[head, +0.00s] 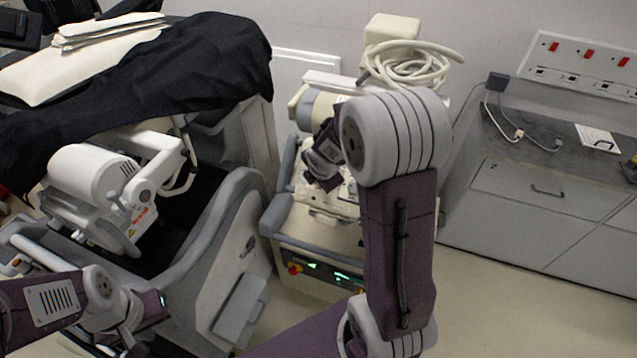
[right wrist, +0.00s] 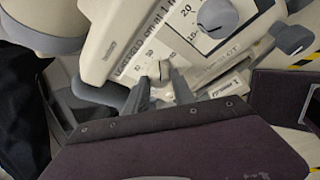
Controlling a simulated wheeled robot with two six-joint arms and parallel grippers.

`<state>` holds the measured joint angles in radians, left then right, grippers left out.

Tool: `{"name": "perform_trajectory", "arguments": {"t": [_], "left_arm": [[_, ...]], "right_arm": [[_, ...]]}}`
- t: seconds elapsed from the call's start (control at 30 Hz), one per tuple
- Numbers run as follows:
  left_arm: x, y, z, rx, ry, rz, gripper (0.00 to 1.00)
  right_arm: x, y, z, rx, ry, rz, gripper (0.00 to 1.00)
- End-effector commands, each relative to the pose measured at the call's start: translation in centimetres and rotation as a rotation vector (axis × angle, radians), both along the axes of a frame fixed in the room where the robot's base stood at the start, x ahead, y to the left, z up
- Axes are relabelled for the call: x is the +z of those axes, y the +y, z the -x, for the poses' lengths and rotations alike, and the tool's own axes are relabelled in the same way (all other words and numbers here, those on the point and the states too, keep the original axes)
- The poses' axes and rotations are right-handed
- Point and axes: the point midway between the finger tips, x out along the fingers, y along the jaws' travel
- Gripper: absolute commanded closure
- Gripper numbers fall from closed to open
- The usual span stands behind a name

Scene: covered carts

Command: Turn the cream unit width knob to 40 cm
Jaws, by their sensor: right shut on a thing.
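The cream unit (head: 320,225) stands in the middle of the head view, beside the black-covered equipment. Its sloped panel with printed scales fills the top of the right wrist view. In the head view my right arm covers much of the panel. My left gripper (head: 150,308) is low at the left, away from the unit; its fingers are unclear.
A larger round knob (right wrist: 217,17) and a grey knob (right wrist: 292,38) are close to the right gripper. Coiled cream hose (head: 410,68) lies on top of the unit. A black cover (head: 190,80) drapes equipment at the left. Grey cabinets (head: 530,200) stand right; floor between is clear.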

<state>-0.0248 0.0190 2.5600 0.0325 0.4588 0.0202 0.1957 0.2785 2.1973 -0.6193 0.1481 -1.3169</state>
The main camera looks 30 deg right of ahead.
Motion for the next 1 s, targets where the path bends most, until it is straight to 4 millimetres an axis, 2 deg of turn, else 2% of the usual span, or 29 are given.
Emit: {"name": "perform_trajectory", "arguments": {"t": [0.03, 0.5, 0.7, 1.0], "left_arm": [[-1.3, 0.0, 0.0, 0.0, 0.0, 0.0, 0.64], [-7.6, 0.0, 0.0, 0.0, 0.0, 0.0, 0.64], [-9.6, 0.0, 0.0, 0.0, 0.0, 0.0, 0.64], [-10.9, 0.0, 0.0, 0.0, 0.0, 0.0, 0.64]], "right_arm": [[-0.6, 0.0, 0.0, -0.03, -0.029, -0.02, 1.0], [-0.7, 0.0, 0.1, -0.3, -0.254, -0.211, 1.0], [-0.6, 0.0, 0.2, -0.374, -0.315, -0.265, 1.0], [-0.3, 0.1, 0.2, -0.431, -0.358, -0.304, 1.0]]}}
